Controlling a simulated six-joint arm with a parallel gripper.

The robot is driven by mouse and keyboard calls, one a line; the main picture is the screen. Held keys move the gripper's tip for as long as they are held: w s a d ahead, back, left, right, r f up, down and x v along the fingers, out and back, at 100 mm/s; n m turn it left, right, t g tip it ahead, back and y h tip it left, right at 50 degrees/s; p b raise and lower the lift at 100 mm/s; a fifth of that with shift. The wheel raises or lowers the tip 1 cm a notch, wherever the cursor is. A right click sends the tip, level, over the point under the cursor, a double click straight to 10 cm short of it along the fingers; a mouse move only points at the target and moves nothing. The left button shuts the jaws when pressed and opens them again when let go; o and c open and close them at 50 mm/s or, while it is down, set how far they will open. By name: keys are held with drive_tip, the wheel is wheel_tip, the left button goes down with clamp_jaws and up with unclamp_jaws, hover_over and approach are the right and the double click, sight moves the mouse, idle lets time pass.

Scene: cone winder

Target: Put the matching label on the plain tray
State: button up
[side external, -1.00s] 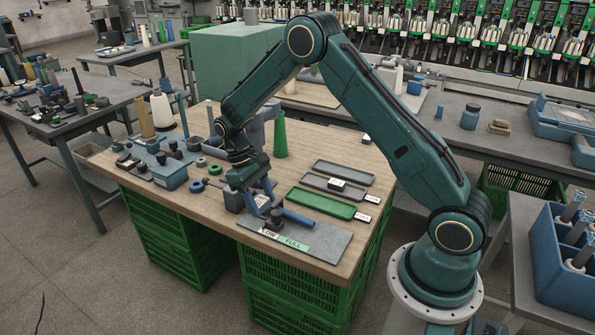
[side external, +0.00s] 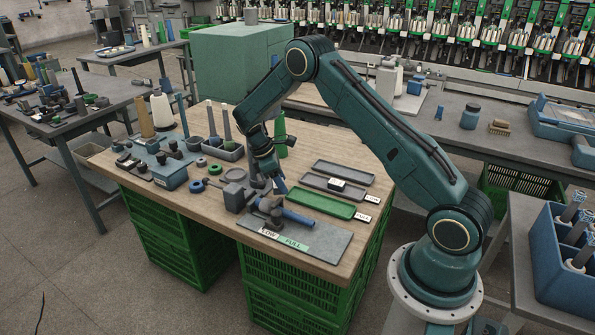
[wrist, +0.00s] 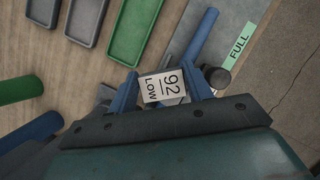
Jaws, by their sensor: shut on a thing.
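My gripper (side external: 278,185) is above the table, left of the trays. In the wrist view its two blue fingers are shut on a small white label (wrist: 162,87) reading "92 LOW", held between the fingertips. The side view does not show this label clearly. Three trays lie in a row: a green tray (side external: 320,204) in front, a dark grey tray (side external: 322,183) with a small white-topped block on it, and a grey tray (side external: 345,172) at the back. White tags stand by the right ends of the green and dark grey trays; I see none by the back tray.
A grey plate (side external: 325,243) at the front carries LOW and FULL markings; a blue-handled tool (side external: 297,216) lies over it. A grey block (side external: 235,190) stands left of my gripper. A green cone (side external: 281,137) stands behind it. Table right of the trays is narrow.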

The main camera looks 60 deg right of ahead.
drive_tip(key=d+n, duration=0.1)
drive_tip(key=d, duration=0.4)
drive_tip(key=s+d+f+n+t+h, duration=0.1)
drive_tip(key=d+n, duration=0.1)
drive_tip(key=d, duration=0.3)
drive_tip(key=s+d+n, duration=0.1)
drive_tip(key=d+n, duration=0.1)
drive_tip(key=d, duration=0.3)
drive_tip(key=shift+s+d+f+t+h, duration=0.25)
drive_tip(key=shift+d+f+t+h, duration=0.05)
drive_tip(key=shift+d+f, duration=0.1)
drive_tip(key=s+d+n, duration=0.2)
drive_tip(key=d, duration=0.2)
drive_tip(key=s+d+n+t, duration=0.1)
drive_tip(key=s+d, duration=0.1)
drive_tip(key=d, duration=0.3)
drive_tip(key=s+d+n+t, duration=0.1)
drive_tip(key=s+d+n, duration=0.1)
drive_tip(key=d, duration=0.3)
drive_tip(key=shift+s+f+n, duration=0.3)
drive_tip(key=shift+s+f, duration=0.05)
drive_tip(key=shift+f, duration=0.05)
drive_tip(key=shift+f, duration=0.1)
drive_tip(key=shift+f, duration=1.75)
drive_tip(key=shift+f, duration=0.95)
drive_tip(key=o, duration=1.5)
drive_tip(key=shift+r, duration=0.1)
